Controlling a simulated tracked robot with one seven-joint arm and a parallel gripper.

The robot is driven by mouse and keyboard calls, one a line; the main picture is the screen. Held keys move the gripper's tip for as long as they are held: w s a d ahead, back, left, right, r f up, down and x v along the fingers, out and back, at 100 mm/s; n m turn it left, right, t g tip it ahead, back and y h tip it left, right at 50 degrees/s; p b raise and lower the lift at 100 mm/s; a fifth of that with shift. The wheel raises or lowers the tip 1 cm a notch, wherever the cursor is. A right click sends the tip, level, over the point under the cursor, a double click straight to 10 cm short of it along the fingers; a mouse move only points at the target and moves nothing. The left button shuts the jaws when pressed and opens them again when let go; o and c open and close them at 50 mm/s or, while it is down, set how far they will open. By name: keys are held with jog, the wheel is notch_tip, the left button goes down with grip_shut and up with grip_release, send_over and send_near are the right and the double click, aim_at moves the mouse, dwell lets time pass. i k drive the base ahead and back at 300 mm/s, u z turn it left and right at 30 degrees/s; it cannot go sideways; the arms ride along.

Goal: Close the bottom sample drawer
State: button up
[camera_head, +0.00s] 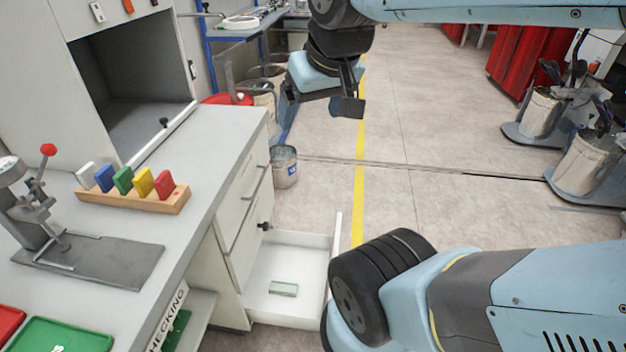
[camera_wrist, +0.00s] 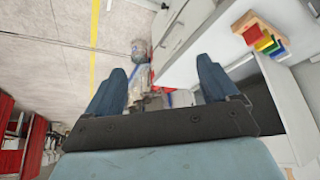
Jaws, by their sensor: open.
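The bottom sample drawer (camera_head: 290,243) is pulled out of the white cabinet under the bench in the head view. It is a white open tray, with a small pale green block (camera_head: 284,288) lying inside. Its front panel (camera_head: 337,240) stands at the right end, and my arm hides part of it. My gripper (camera_head: 318,102) is open and empty, in the air above and beyond the drawer, to the right of the bench. In the wrist view my gripper (camera_wrist: 162,78) shows two spread blue fingers with nothing between them. I cannot make out the open drawer there.
The upper drawers (camera_head: 243,195) look shut, with bar handles. The bench top (camera_head: 215,150) holds a rack of coloured blocks (camera_head: 135,198) and a press-like device (camera_head: 45,215). A metal bucket (camera_head: 284,166) stands on the floor beyond the drawer.

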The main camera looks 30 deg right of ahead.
aim_at(303, 260)
jog(key=u, duration=0.25)
jog(key=k, duration=1.75)
jog(key=z, duration=0.5)
jog(key=i, duration=1)
jog(key=u, duration=0.05)
